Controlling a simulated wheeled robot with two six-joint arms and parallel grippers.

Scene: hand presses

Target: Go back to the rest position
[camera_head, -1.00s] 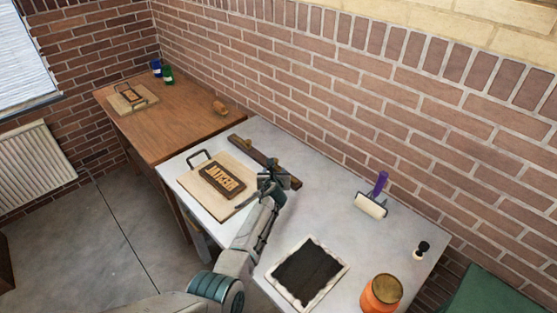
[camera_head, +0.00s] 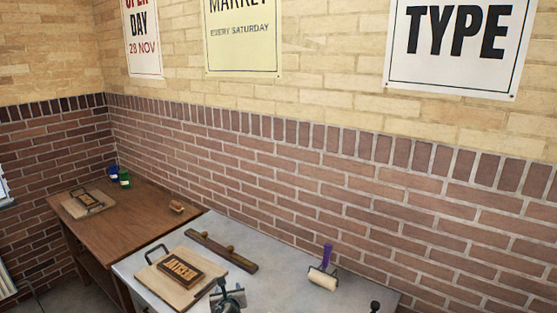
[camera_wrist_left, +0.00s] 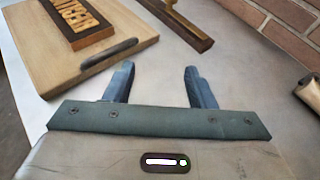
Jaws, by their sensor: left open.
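My left gripper (camera_head: 228,296) is at the bottom edge of the head view, over the grey table's front part. In the left wrist view its two fingers (camera_wrist_left: 157,78) are apart with nothing between them. The wooden press board (camera_head: 158,280) lies on the table, left of the gripper, with a dark block of raised letters (camera_head: 181,269) on it. In the left wrist view the board (camera_wrist_left: 45,72) and its handle (camera_wrist_left: 108,53) are beyond the fingers, apart from them. My right gripper is not in view.
A long wooden bar (camera_head: 222,250) lies behind the board. A roller with purple handle (camera_head: 323,273) is to the right. The brown table (camera_head: 130,215) at left holds another board (camera_head: 75,207) and blue and green jars (camera_head: 124,179). A brick wall closes the back.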

